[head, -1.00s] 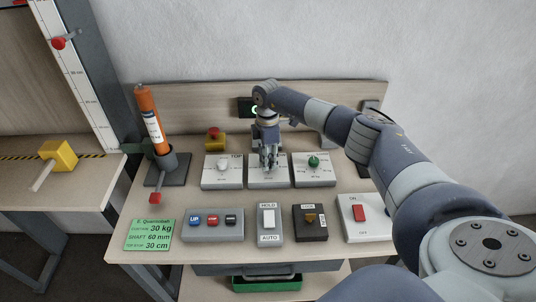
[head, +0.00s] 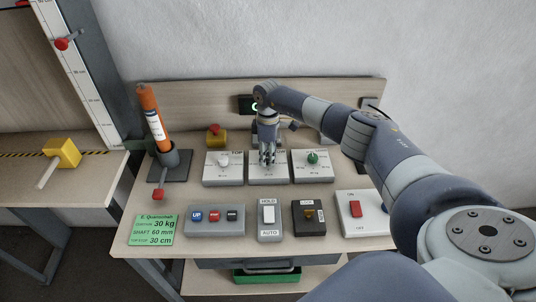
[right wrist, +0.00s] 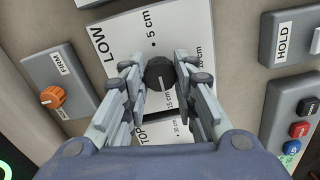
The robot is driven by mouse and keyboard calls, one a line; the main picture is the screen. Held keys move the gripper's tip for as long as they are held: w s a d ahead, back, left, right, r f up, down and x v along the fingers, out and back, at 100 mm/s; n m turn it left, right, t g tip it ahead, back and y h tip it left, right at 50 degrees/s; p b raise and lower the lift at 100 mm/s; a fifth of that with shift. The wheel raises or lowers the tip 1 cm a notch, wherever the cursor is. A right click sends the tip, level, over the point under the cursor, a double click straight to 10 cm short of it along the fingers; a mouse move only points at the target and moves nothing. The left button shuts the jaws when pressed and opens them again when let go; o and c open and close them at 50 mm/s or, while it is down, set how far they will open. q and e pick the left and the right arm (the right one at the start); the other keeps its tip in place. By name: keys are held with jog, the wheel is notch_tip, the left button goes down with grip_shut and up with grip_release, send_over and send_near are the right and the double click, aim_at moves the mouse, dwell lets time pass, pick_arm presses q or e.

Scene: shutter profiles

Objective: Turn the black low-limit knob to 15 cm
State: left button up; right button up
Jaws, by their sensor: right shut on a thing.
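The black low-limit knob (right wrist: 160,74) sits on the white LOW panel (right wrist: 118,34) in the right wrist view. Its white line points downward in that view, close to the 15 cm label; the exact alignment is hard to tell. The 5 cm mark is on the opposite side. My right gripper (right wrist: 159,79) is shut on the knob from both sides. In the head view, my right gripper (head: 267,158) stands over the middle panel (head: 268,177) and hides the knob. My left gripper is not in view.
The TOP panel (head: 222,174) with a white knob and a panel with a green knob (head: 313,158) flank the LOW panel. A button box (head: 214,228) and HOLD/AUTO switch (head: 269,233) stand in front. An orange knob (right wrist: 53,97) is behind.

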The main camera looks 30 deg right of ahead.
jog(key=shift+r, duration=0.1)
jog(key=o, duration=1)
jog(key=shift+o, duration=0.4)
notch_tip(320, 180, up, 12)
jog(key=shift+d, duration=0.15)
jog(key=shift+w, duration=0.1)
